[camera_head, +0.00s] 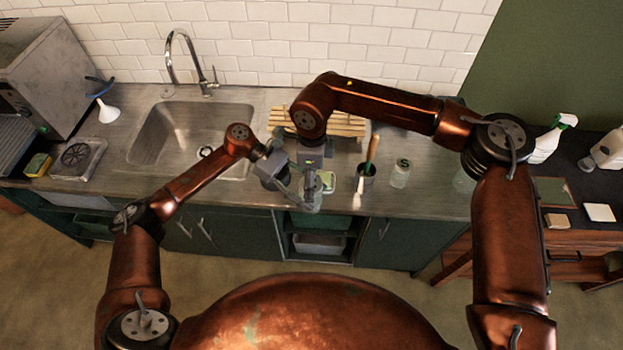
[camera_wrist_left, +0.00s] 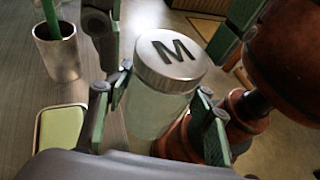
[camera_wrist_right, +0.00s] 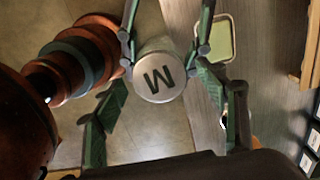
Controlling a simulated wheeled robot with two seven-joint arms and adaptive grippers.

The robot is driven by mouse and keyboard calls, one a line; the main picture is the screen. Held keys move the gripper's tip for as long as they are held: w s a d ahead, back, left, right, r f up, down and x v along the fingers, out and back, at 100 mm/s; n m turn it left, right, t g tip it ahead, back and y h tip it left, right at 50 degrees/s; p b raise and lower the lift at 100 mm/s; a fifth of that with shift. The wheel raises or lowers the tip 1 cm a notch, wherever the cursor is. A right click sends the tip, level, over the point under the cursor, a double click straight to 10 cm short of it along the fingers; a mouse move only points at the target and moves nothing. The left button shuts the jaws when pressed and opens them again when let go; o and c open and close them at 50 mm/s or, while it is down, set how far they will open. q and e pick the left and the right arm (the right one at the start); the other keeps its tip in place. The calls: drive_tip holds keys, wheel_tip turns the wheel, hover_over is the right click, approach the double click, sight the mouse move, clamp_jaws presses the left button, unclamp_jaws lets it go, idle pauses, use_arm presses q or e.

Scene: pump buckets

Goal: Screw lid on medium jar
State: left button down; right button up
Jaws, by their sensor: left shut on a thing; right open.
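The medium jar, a clear glass jar (camera_wrist_left: 155,112), stands between the fingers of my left gripper (camera_wrist_left: 152,122), which is shut on its body. Its round metal lid (camera_wrist_left: 170,60), marked with a black M, sits on the jar mouth; I cannot tell how tightly. The lid faces the right wrist camera (camera_wrist_right: 158,78). My right gripper (camera_wrist_right: 160,97) is open, with its fingers spread on either side of the lid and apart from it. In the head view the jar (camera_head: 311,197) is near the counter's front edge, partly hidden by both grippers.
A green-topped dish (camera_head: 327,182) lies just beside the jar. A wooden rack (camera_head: 340,122) is behind. The sink (camera_head: 185,135) is on the left.

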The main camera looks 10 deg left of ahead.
wheel_tip(320, 180, up, 12)
idle(0.5)
drive_tip(key=shift+w, duration=0.1)
idle(0.4)
